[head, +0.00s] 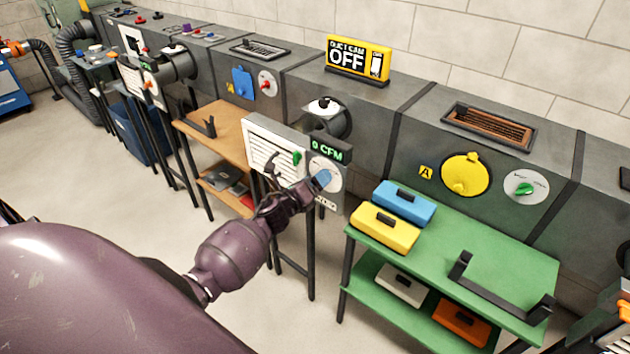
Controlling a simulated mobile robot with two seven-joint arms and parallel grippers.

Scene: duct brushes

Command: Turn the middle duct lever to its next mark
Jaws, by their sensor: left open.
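A grey duct run crosses the view. At its middle station, a white round dial (334,171) sits under a black readout (328,149) showing "0 CFM". A light-blue piece lies over the dial face; I cannot tell whether it is a lever or part of my gripper. My left gripper (309,188) is open at the dial's lower left, its fingers partly covering it. Contact cannot be told. My right gripper is not in view.
A white slatted panel (262,136) stands left of the dial. A green table (490,245) with blue (404,209) and yellow (384,236) boxes stands to the right. A wooden table (220,123) stands to the left. A yellow "DUCT CAM OFF" sign (345,60) tops the duct.

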